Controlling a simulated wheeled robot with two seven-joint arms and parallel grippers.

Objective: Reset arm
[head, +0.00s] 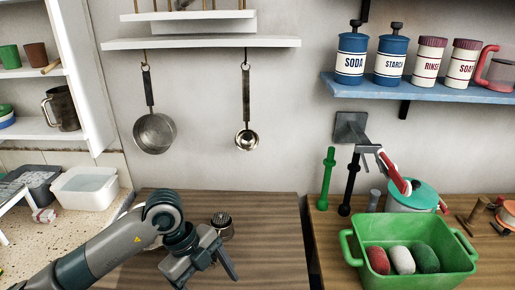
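My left arm (108,248) reaches in from the lower left over the wooden worktop (270,225). Its gripper (204,274) points down and toward the front, with its fingers spread and nothing visible between them. A small dark ribbed round object (221,226) stands on the worktop just behind the gripper; I cannot tell whether they touch. My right arm and gripper are out of view.
A green tub (350,262) with red, white and dark green rounded items stands on the right worktop. A teal-lidded pot (412,198) is behind it. A white basin (86,190) stands left. A pan (154,133) and ladle (246,139) hang on the wall.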

